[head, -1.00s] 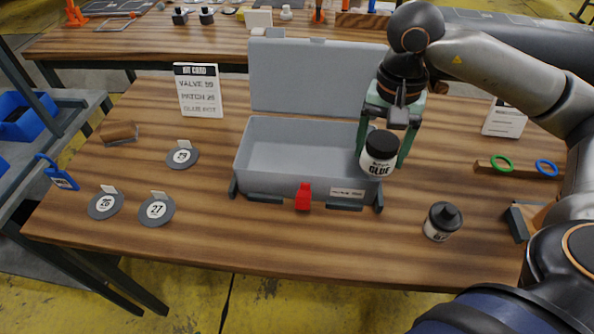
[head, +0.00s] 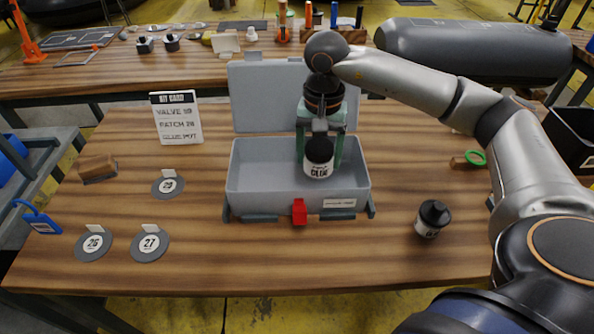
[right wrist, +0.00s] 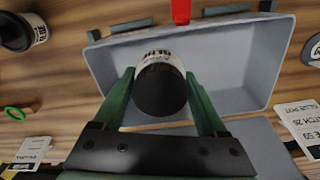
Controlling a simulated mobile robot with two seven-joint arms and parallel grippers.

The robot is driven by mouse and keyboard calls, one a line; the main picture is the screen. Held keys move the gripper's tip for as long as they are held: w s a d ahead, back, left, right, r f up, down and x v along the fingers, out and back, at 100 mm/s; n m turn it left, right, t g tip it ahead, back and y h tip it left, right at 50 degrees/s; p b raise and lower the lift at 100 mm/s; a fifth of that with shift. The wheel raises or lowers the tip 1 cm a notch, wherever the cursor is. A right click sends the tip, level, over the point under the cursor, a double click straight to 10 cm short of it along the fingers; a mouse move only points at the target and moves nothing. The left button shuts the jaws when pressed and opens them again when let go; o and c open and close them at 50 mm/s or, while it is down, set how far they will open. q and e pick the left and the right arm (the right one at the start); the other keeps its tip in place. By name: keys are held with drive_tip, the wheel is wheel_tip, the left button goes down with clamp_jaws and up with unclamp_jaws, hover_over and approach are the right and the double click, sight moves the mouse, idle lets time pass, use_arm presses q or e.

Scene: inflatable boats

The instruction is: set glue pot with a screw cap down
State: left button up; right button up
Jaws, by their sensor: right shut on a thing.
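The glue pot (head: 319,164) is a white jar with a black screw cap and a "GLUE" label. My right gripper (head: 320,150) is shut on it and holds it upright over the right part of the open grey box (head: 262,193). In the right wrist view the glue pot (right wrist: 160,85) sits between the green fingers, with the box (right wrist: 235,85) behind it. I cannot tell whether the pot touches the box floor. My left gripper is not in view.
A second black-capped jar (head: 432,218) stands right of the box. Numbered grey discs (head: 150,243) and a brown block (head: 98,167) lie to the left. The box's raised lid (head: 262,95) stands behind, and a red latch (head: 299,211) is at its front.

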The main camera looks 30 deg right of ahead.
drive_tip(key=w+f, duration=0.1)
drive_tip(key=f, duration=0.1)
drive_tip(key=w+a+f, duration=0.1)
drive_tip(key=w+f, duration=0.3)
drive_tip(key=shift+w+a, duration=0.1)
drive_tip(key=shift+a, duration=0.2)
drive_tip(key=shift+w+f, duration=0.1)
drive_tip(key=shift+f, duration=1.55)
drive_tip(key=shift+f, duration=0.2)
drive_tip(key=o, duration=1.4)
wheel_tip(320, 180, up, 12)
drive_tip(key=shift+r, duration=0.2)
